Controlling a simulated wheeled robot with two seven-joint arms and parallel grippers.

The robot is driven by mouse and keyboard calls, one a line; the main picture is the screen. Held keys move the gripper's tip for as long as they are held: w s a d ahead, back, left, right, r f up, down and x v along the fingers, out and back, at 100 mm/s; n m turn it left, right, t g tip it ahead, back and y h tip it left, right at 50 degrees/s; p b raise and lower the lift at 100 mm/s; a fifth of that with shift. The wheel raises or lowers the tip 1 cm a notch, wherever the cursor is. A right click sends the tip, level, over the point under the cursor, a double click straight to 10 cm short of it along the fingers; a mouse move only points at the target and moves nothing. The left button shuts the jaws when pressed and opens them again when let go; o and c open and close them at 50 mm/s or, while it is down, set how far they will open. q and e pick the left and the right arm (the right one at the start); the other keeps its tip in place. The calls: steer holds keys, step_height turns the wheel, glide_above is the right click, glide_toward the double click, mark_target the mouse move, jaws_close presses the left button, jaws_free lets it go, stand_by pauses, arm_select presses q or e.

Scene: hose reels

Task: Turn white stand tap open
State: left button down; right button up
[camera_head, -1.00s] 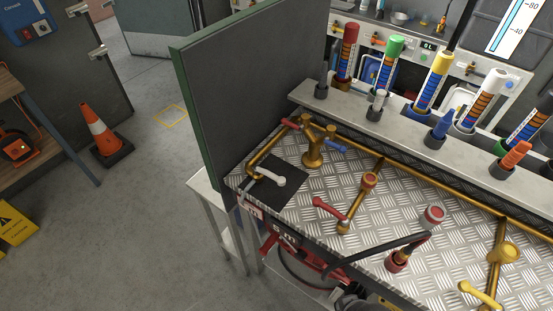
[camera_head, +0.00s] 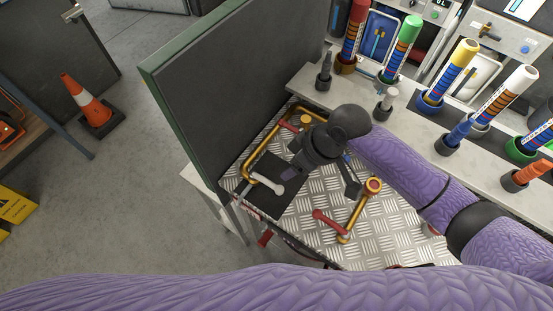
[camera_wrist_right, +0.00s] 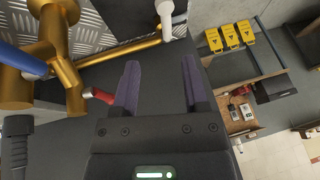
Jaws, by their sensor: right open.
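The white tap handle (camera_head: 268,187) sits on a brass pipe (camera_head: 254,165) over a dark mat at the left end of the bench. It also shows in the right wrist view (camera_wrist_right: 165,16), at the top beyond the fingertips. My right gripper (camera_head: 318,180) is over the bench, to the right of the white handle and apart from it. In the right wrist view its two fingers (camera_wrist_right: 161,65) are spread, with nothing held between them. My left gripper is not in view.
A red handle (camera_wrist_right: 100,95) on the brass stand is close beside one right finger. Another red handle (camera_head: 328,222) is on a brass pipe to the right. A dark panel (camera_head: 240,80) rises at the bench's left end. Several coloured tubes stand along the back ledge.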

steer(key=b, duration=0.1)
glide_above(274, 185)
steer(key=d, duration=0.2)
steer(key=f, duration=0.4)
steer(key=shift+s+d, duration=0.2)
steer(key=shift+s, duration=0.2)
steer(key=x, duration=0.1)
steer(key=b+x, duration=0.1)
steer(key=x, duration=0.1)
steer(key=shift+w+f, duration=0.2)
steer(key=shift+w, duration=0.05)
steer(key=shift+a+f, duration=0.2)
steer(key=shift+f, duration=0.15)
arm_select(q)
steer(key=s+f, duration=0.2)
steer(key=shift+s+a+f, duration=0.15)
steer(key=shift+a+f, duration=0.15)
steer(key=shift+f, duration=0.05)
arm_select(e)
steer(key=shift+c, duration=0.9)
jaws_close()
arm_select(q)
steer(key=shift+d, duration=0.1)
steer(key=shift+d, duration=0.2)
